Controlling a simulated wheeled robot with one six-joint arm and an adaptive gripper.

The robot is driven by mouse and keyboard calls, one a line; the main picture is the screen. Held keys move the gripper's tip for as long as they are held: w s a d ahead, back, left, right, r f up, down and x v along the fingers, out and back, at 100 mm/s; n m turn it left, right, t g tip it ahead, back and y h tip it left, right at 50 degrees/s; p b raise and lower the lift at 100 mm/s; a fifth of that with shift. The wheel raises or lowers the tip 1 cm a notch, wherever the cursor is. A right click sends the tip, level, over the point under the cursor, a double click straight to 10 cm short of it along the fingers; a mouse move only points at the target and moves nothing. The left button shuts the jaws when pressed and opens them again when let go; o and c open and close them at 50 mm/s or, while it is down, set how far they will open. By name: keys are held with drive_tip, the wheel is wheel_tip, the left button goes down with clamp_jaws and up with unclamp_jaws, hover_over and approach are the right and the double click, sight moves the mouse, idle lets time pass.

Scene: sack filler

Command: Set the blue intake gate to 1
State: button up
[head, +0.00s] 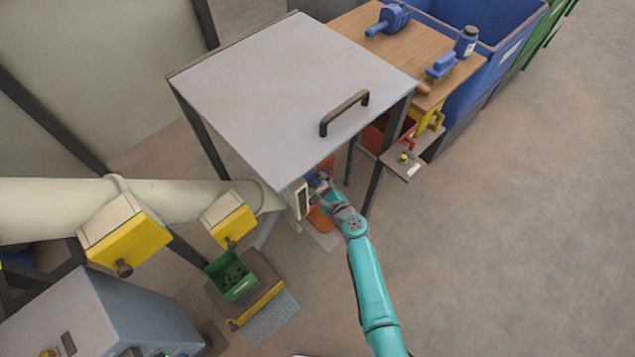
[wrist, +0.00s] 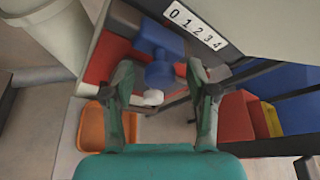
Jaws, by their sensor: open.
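The blue intake gate (wrist: 158,38) is a blue block with a round blue knob (wrist: 161,75), at the top middle of the wrist view. A white scale plate (wrist: 196,24) marked 0 to 4 is to its right; the block is near the 0 end. I cannot make out a pointer. My gripper (wrist: 159,84) is open, with one finger on each side of the knob in the picture; I cannot tell whether either touches it. In the head view my gripper (head: 320,190) reaches under the grey-topped frame, and the gate is mostly hidden there.
The grey top (head: 290,80) with a dark handle overhangs the work area, and its dark legs stand close to my arm. An orange tray (wrist: 91,127) lies below. Yellow boxes (head: 125,240) and a green bin (head: 232,275) stand left. Open floor is at right.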

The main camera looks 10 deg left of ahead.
drive_tip(key=shift+w+a+f, duration=0.15)
drive_tip(key=shift+w+a, duration=0.2)
drive_tip(key=shift+w, duration=0.05)
clamp_jaws()
drive_tip(key=shift+w+d, duration=0.6)
drive_tip(key=shift+w, duration=0.2)
unclamp_jaws()
